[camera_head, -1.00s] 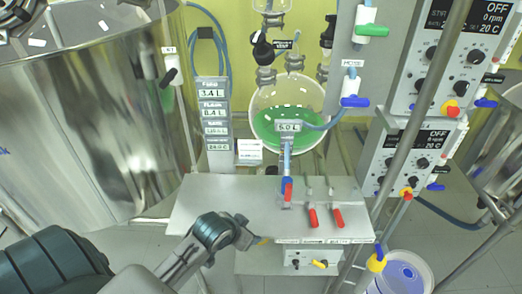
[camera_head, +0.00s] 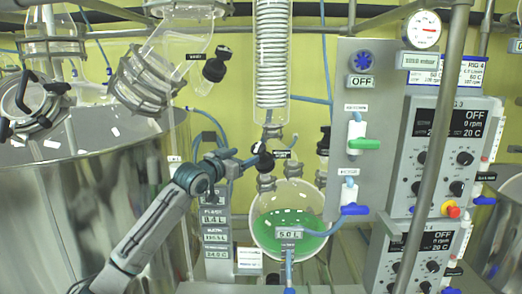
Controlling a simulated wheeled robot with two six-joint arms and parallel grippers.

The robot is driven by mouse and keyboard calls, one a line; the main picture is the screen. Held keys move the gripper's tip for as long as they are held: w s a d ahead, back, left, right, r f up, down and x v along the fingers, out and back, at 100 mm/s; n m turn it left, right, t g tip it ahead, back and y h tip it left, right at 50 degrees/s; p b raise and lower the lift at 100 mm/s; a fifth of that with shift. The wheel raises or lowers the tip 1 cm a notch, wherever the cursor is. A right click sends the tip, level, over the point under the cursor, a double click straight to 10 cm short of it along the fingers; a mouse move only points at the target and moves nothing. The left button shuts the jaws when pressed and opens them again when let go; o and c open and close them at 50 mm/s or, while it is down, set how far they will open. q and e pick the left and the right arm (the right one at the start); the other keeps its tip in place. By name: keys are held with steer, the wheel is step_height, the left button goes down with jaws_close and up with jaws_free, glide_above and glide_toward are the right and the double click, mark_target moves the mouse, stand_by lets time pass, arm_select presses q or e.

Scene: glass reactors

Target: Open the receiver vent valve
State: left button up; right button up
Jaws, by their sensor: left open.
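The receiver is a round glass flask (camera_head: 270,218) with green liquid, labelled 5.0 L, in the middle of the head view. A black vent valve handle (camera_head: 264,161) sits on its neck, beside a small label that appears to read VENT (camera_head: 284,154). My left gripper (camera_head: 245,162) reaches in from the left at the height of this handle. Its fingers are open and point right, with the tips close to the handle. I cannot tell whether they touch it. My right gripper is not in view.
A coiled glass condenser (camera_head: 271,60) stands above the flask. A grey panel (camera_head: 352,120) with green and blue valve handles is to the right, beside control boxes (camera_head: 445,150). A large steel vessel (camera_head: 90,200) fills the left. A black-knobbed valve (camera_head: 216,66) is above my gripper.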

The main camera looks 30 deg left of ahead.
mark_target(261, 148)
arm_select(q)
steer(key=w+p, duration=0.1)
steer(key=w, duration=0.2)
steer(key=w+p, duration=0.1)
steer(key=w, duration=0.2)
steer(key=w+p, duration=0.2)
steer(key=w, duration=0.1)
steer(key=shift+w+d, duration=0.15)
steer(key=shift+d, duration=0.1)
steer(key=shift+w+f, duration=0.15)
steer(key=shift+w, duration=0.35)
steer(key=c, duration=1)
